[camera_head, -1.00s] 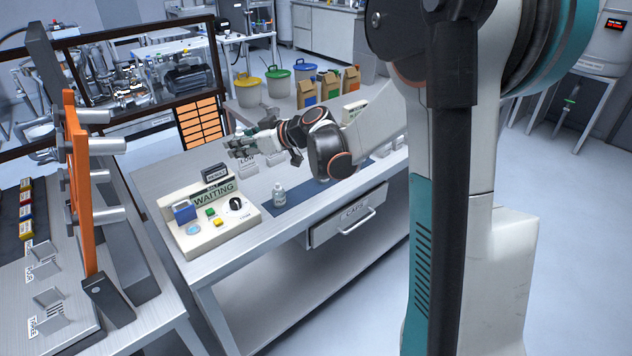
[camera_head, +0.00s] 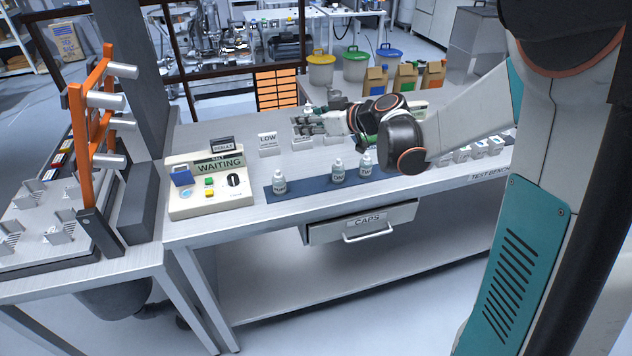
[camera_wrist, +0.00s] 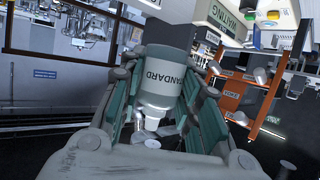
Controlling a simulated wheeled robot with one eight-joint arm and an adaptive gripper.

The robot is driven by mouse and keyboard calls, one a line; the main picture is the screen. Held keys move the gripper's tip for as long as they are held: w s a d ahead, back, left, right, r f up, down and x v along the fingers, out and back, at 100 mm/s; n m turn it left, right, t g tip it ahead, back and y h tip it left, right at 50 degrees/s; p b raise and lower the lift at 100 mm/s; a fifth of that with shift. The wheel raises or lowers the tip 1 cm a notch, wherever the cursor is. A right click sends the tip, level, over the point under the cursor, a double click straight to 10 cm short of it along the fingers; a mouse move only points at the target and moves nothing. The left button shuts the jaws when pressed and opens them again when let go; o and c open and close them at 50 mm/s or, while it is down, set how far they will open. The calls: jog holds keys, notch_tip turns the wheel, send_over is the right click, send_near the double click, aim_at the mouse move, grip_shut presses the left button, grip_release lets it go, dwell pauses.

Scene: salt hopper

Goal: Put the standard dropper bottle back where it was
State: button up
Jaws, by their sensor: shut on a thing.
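In the head view the gripper is over the back of the bench, right of the LOW sign; the held bottle is too small there to make out clearly. A blue mat (camera_head: 310,184) lies along the bench front. Three similar small bottles stand upright on it: a left one (camera_head: 280,183), a middle one (camera_head: 338,171) and a right one (camera_head: 366,165).
A meter box (camera_head: 205,200) with a WAITING display stands left of the mat. The LOW sign (camera_head: 268,143) stands behind it. A CAPS drawer (camera_head: 360,222) juts out under the bench. An orange rack (camera_head: 88,150) stands at left. More small containers (camera_head: 480,150) stand at right.

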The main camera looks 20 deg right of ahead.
aim_at(309, 185)
notch_tip(309, 185, down, 19)
jog(key=b, duration=0.6)
jog(key=shift+r+b, duration=0.15)
jog(key=shift+b, duration=0.15)
jog(key=shift+a, duration=0.1)
jog(key=shift+f, duration=0.2)
jog(key=o, duration=1.1)
jog(key=shift+r, duration=0.1)
jog(key=shift+c, duration=0.2)
jog(key=shift+r, duration=0.15)
jog(key=p+v, duration=0.3)
jog(key=v, duration=0.9)
